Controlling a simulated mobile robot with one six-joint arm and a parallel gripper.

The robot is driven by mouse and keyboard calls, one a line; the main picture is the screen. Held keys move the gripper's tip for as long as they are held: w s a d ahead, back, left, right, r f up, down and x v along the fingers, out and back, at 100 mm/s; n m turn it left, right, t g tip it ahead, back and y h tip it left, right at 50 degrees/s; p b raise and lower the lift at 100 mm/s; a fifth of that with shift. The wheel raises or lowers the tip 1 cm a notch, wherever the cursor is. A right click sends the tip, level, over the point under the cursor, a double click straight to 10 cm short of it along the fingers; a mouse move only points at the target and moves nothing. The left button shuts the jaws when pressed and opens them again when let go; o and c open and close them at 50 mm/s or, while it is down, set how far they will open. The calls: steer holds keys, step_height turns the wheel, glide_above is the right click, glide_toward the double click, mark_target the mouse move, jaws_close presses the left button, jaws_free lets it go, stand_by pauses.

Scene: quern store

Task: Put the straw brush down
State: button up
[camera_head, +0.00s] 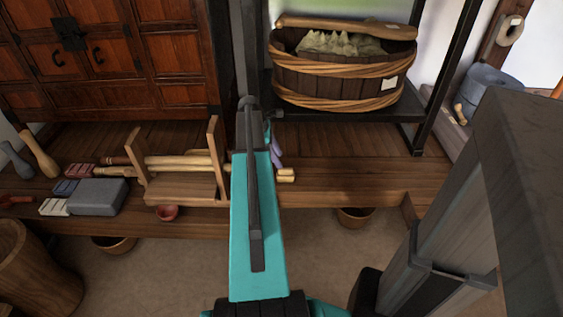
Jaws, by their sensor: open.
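My teal arm reaches forward over the wooden bench and blocks much of the view behind it. A purple part (277,157) shows just right of the arm and looks like a finger of my gripper; the rest of the gripper is hidden. A short pale straw-coloured piece (286,175) lies on the bench right below this finger. It may be the end of the straw brush, most of which would be behind my arm. I cannot tell whether finger and piece touch.
A wooden frame (180,187) with rollers stands left of my arm, near a grey block (98,196) and a small red bowl (167,212). A large bound tub (340,80) sits on the raised black shelf behind. The bench (345,182) is clear to the right.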

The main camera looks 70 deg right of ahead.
steer(key=shift+v, duration=1.2)
steer(key=shift+s, duration=0.15)
